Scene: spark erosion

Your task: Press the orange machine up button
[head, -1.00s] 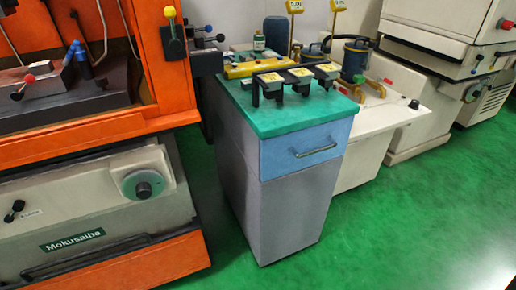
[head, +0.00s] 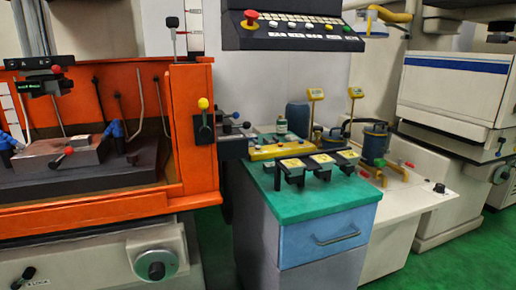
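The orange machine (head: 197,140) stands on the left, with a dark work table and metal block (head: 65,157) inside it. A yellow-knobbed lever (head: 204,104) sits on its front post. The labels are too small to read, so I cannot tell which button is up. Neither of my grippers is in view.
A grey cabinet with a green top (head: 320,207) and blue drawer (head: 322,237) stands below the panel, carrying black stands and a yellow bar (head: 283,150). A pale bench (head: 405,200) and a white machine (head: 455,85) stand right. Green floor shows at lower right.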

